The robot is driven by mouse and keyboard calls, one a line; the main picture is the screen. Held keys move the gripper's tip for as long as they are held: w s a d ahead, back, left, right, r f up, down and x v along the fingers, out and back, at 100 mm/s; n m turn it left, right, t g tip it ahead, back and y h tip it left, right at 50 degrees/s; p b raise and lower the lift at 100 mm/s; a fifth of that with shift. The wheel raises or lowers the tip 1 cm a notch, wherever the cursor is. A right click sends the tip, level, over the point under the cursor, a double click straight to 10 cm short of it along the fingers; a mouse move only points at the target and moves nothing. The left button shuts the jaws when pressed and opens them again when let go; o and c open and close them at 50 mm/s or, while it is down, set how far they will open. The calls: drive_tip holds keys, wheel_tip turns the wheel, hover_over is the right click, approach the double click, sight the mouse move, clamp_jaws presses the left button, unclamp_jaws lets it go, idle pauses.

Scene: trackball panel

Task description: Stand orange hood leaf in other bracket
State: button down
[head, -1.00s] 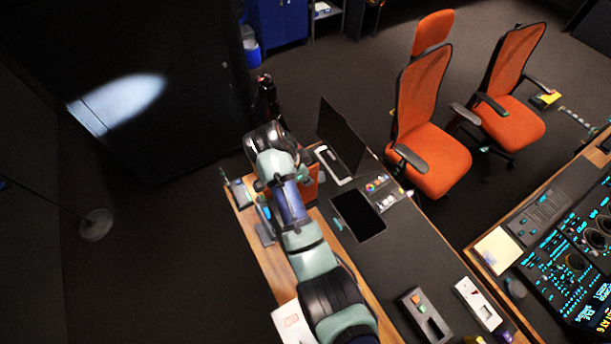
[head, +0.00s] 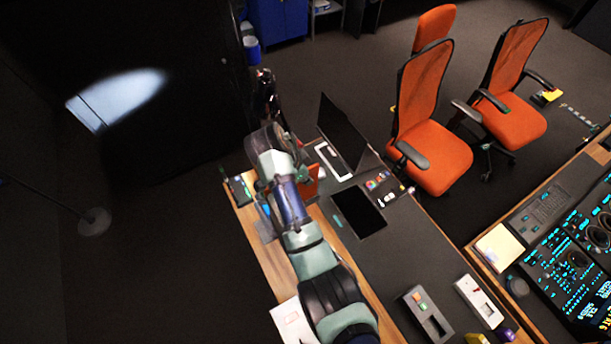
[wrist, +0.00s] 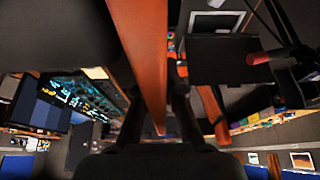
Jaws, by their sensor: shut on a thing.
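The orange hood leaf (wrist: 143,45) stands out edge-on from my gripper (wrist: 160,100) in the wrist view. The dark fingers are shut on it, one on each side of its lower end. In the head view a small part of the leaf (head: 312,180) shows just right of my wrist, over the far end of the wooden-edged desk. My arm hides the gripper there. I cannot make out either bracket clearly; a bluish, see-through piece (head: 264,222) stands at the left of my wrist.
A dark box (head: 240,189) sits at the desk's far left corner. A monitor (head: 341,135) and a black tablet (head: 358,212) are right of my arm. Two switch boxes (head: 427,316) (head: 481,301) lie nearer. Orange chairs (head: 428,155) stand beyond the desk.

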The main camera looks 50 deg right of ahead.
drive_tip(key=shift+f, duration=0.5)
drive_tip(key=c, duration=1.2)
unclamp_jaws()
drive_tip(key=shift+r, duration=0.1)
